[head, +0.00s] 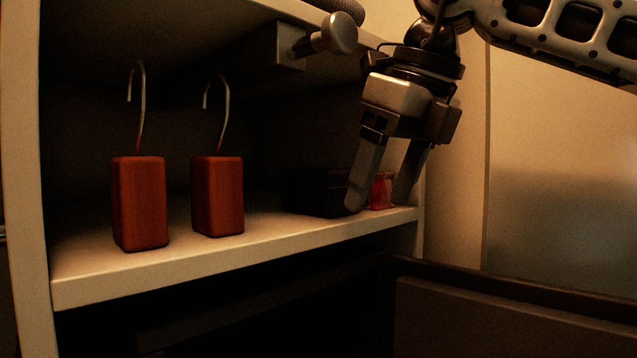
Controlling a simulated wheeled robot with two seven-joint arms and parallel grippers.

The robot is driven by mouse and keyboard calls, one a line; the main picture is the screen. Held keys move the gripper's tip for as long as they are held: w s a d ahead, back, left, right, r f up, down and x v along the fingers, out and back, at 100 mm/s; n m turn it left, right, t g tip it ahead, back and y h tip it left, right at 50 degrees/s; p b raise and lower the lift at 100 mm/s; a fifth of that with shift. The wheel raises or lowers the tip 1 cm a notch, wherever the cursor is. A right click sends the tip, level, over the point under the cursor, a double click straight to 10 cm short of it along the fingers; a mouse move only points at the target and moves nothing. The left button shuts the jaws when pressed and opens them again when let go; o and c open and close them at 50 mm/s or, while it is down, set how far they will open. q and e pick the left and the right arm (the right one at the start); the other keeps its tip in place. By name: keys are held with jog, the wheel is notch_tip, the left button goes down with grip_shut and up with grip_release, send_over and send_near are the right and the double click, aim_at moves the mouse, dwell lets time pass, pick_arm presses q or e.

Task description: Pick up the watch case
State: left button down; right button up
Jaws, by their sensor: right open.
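A dark, nearly black box (318,192), which looks like the watch case, sits on the shelf toward its right end. Its details are lost in shadow. My right gripper (379,201) comes down from the upper right with its jaws open and fingers pointing down. Its left finger overlaps the right end of the dark box in the picture; I cannot tell whether they touch. A small red object (382,190) shows between the two fingers, partly hidden by them. My left gripper is not in view.
Two red-brown blocks with metal hooks, one on the left (140,203) and one nearer the middle (217,196), stand on the white shelf (235,265). A round knob (338,34) juts out above. A dark brown panel edge (510,300) lies low at the right.

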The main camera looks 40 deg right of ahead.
aim_at(348, 183)
jog(key=w, duration=0.1)
jog(key=w+p, duration=0.1)
jog(key=w, duration=0.3)
jog(key=shift+w+a+f+p, duration=0.25)
jog(key=shift+p, duration=0.15)
jog(key=shift+f, duration=0.35)
jog(key=c, duration=0.9)
